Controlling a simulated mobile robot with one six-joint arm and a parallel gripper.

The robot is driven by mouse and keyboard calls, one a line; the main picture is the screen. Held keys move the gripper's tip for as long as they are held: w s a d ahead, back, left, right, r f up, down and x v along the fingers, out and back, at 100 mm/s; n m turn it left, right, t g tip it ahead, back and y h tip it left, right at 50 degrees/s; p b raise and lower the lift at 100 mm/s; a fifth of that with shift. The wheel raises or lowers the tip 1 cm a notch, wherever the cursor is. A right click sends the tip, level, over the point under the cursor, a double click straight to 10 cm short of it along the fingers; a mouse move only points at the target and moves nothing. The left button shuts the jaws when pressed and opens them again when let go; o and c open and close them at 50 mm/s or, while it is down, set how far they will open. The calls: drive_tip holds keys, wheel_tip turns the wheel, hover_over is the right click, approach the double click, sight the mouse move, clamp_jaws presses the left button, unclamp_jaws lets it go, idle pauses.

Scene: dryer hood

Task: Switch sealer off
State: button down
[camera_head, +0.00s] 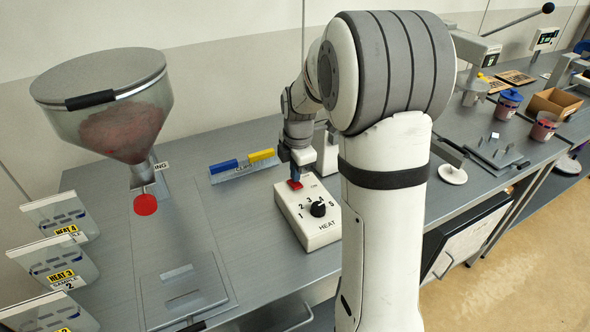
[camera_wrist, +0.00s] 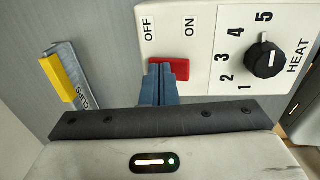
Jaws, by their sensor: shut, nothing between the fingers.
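The sealer's control box (camera_head: 310,230) is white and sits on the grey bench in the head view. It fills the upper right of the wrist view (camera_wrist: 215,75). Its red switch (camera_wrist: 181,68) has an OFF label to the left and an ON label to the right in the wrist view. The switch also shows in the head view (camera_head: 295,184). My gripper (camera_head: 296,174) points down at the switch, shut and empty. In the wrist view its blue fingers (camera_wrist: 160,82) overlap the switch's left part, the OFF side. I cannot tell whether they touch it or which way it is set.
A black HEAT knob (camera_wrist: 265,60) numbered 1 to 5 is on the same box. A holder with blue and yellow clips (camera_head: 245,164) lies behind left of the box. A hopper (camera_head: 115,105) stands at far left.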

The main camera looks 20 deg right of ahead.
drive_tip(key=shift+s, duration=0.2)
drive_tip(key=shift+r, duration=0.1)
drive_tip(key=shift+r+p, duration=0.3)
drive_tip(key=shift+r, duration=0.05)
wheel_tip(320, 180, up, 13)
drive_tip(key=w+p, duration=0.1)
drive_tip(key=w, duration=0.1)
drive_tip(key=shift+w+a, duration=0.15)
drive_tip(key=shift+w, duration=0.1)
drive_tip(key=s+a+f+m+t, duration=0.1)
drive_tip(key=s+a+f+m, duration=0.1)
drive_tip(key=s+m, duration=0.8)
drive_tip(key=s+a+f+m+t, duration=0.1)
drive_tip(key=s+a+f+m, duration=0.1)
drive_tip(key=s+m, duration=0.7)
drive_tip(key=s, duration=0.7)
drive_tip(key=shift+m, duration=0.4)
